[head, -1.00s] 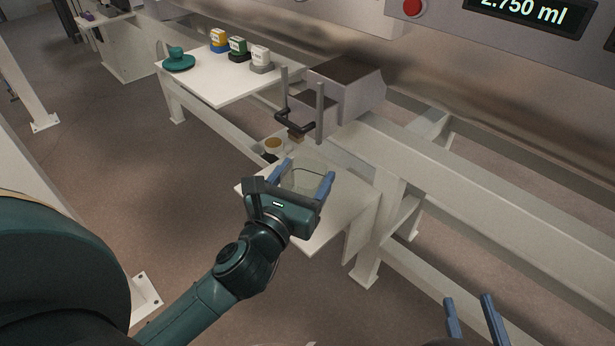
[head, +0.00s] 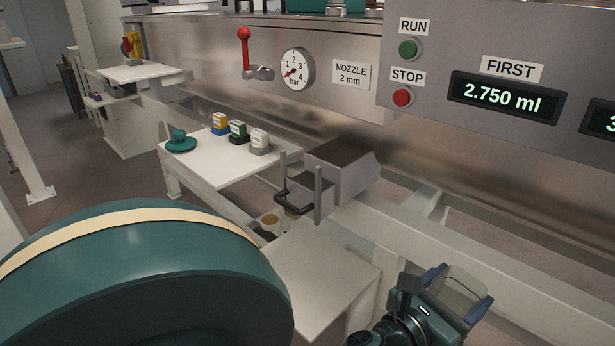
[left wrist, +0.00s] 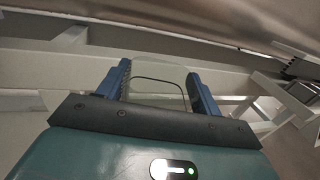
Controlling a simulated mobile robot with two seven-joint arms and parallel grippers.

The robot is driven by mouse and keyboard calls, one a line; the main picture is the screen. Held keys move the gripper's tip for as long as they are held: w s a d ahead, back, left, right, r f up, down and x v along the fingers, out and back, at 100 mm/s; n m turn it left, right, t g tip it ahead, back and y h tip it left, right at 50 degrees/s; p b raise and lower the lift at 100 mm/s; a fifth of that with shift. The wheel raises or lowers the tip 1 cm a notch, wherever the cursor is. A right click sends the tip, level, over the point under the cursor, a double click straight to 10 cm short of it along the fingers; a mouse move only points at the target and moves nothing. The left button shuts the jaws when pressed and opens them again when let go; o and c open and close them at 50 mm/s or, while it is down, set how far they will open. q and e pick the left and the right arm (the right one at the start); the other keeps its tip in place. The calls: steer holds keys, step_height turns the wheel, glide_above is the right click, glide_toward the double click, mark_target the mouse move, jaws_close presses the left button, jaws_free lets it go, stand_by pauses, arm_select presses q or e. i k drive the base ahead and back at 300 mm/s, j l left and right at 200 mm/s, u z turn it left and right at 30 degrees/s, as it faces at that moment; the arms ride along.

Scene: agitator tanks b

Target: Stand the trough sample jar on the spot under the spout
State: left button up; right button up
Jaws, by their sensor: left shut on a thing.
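My left gripper (head: 459,289) is at the lower right of the head view, shut on a clear, empty-looking glass jar (head: 457,282). The jar also shows between the blue fingers in the left wrist view (left wrist: 158,88). They are right of a bare low white shelf (head: 318,285) and apart from it. A grey box-like trough part (head: 340,178) with a dark top and two upright posts stands behind that shelf. I cannot make out a clear spout or a marked spot. My right gripper is not in view.
A small cup with amber contents (head: 268,221) sits by the shelf's back left edge. A panel with a readout (head: 505,97) and stop button (head: 402,97) is at back right. White beams run along the right.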

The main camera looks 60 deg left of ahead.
mark_target(310, 266)
steer(key=k+j, duration=0.65)
steer(key=j, duration=0.3)
